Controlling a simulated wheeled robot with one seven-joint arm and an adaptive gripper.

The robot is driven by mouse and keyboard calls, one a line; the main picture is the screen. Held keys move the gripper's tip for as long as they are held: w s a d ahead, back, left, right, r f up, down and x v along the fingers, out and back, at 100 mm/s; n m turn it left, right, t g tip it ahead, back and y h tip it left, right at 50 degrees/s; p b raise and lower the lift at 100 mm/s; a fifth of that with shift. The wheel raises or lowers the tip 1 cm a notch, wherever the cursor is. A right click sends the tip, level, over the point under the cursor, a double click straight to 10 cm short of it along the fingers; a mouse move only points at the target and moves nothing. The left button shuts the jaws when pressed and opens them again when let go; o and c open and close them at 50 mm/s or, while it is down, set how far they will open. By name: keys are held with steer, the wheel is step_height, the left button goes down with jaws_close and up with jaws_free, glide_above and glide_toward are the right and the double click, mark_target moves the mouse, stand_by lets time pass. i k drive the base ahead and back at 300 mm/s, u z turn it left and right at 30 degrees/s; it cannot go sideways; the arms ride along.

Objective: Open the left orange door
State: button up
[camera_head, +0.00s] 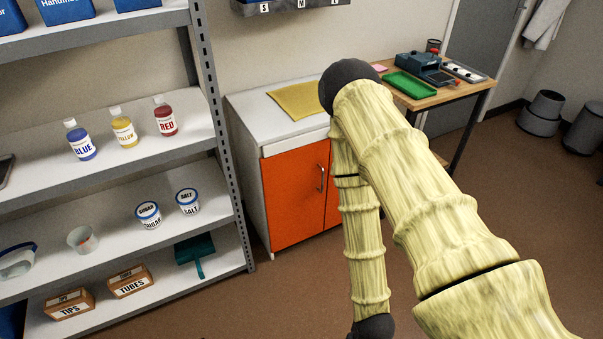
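The left orange door (292,199) is on the front of a white-topped cabinet (257,111) against the back wall. It looks shut. Its upright metal handle (321,177) is near its right edge, just left of my arm. Part of a second orange door (333,192) shows to the right, mostly hidden behind my arm. My pale yellow arm reaches from the lower right up to a dark joint in front of the cabinet, then bends down. My gripper does not show; the lowest visible part is a dark joint at the bottom edge.
A grey shelf unit (123,213) with bottles, tubs and boxes stands close to the left of the cabinet. Brown floor (287,285) is open before the cabinet.

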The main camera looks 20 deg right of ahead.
mark_target(294, 182)
steer(key=z, duration=0.2)
steer(key=i, duration=0.85)
steer(key=z, duration=0.6)
